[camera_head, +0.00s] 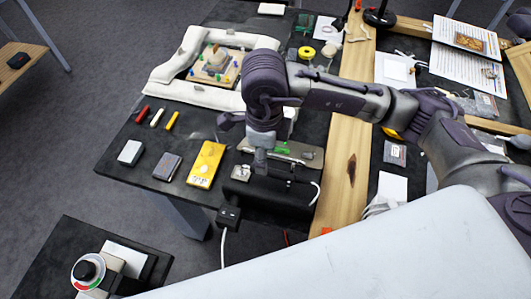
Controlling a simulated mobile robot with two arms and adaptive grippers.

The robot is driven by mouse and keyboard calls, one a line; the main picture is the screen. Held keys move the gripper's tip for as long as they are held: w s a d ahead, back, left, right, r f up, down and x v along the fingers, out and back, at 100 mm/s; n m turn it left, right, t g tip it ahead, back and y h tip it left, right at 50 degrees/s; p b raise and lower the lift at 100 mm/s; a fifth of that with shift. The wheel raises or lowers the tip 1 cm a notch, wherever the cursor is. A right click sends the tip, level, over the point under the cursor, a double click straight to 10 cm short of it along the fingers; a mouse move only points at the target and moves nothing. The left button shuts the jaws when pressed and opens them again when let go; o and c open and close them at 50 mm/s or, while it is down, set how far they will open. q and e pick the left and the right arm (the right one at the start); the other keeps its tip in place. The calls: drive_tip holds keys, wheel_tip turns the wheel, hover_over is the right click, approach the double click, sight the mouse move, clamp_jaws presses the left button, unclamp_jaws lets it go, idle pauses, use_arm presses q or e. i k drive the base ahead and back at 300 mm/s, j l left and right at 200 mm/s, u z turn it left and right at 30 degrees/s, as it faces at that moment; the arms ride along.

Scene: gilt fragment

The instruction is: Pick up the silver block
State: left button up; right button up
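A light silver-grey block (131,153) lies flat near the left front corner of the dark table (117,165). A darker grey block (167,166) and a yellow block (206,164) lie to its right in a row. My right arm comes in from the right over the table. Its gripper (260,158) points down beside a metal plate, right of the yellow block and well away from the silver block. The fingertips are small and partly lost against the metal items, so their opening is unclear. My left gripper is out of view.
Red, white and yellow sticks (157,118) lie behind the blocks. A white padded frame (165,88) surrounds a model (217,60) farther back. A black box (265,195) with a cable sits below my gripper. A wooden beam (345,165) crosses the table. A knob (88,270) stands front left.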

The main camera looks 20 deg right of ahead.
sight(132, 152)
drive_tip(key=k+j, duration=0.2)
drive_tip(key=k, duration=0.3)
drive_tip(key=k+j, duration=0.2)
drive_tip(key=k, duration=0.25)
